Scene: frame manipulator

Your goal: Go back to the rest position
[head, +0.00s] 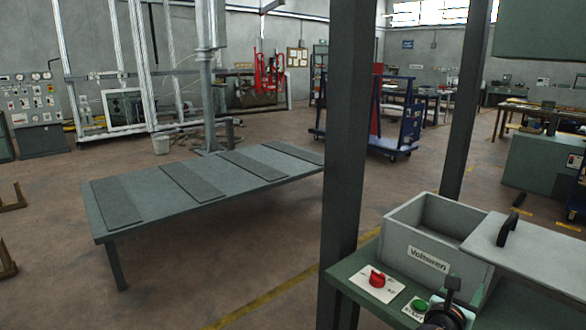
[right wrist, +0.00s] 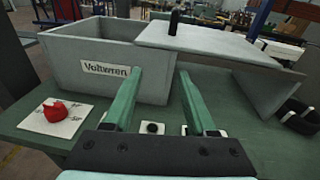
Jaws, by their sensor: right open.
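My right gripper (right wrist: 160,75) is open in the right wrist view, its two green fingers apart with nothing between their tips. The fingers point toward the front of a grey box (right wrist: 75,58) labelled "Voltwren". In the head view, dark parts of my right arm show at the bottom edge, near the green bench (head: 345,280). The open-topped grey box (head: 410,245) stands on that bench. My left gripper is not in view.
A grey lid (head: 535,245) with a black handle (head: 508,229) lies right of the box. A red knob (head: 377,278) and green button (head: 419,304) sit in front. A dark post (head: 347,150) stands left. A low table (head: 150,220) stands beyond, with open floor around it.

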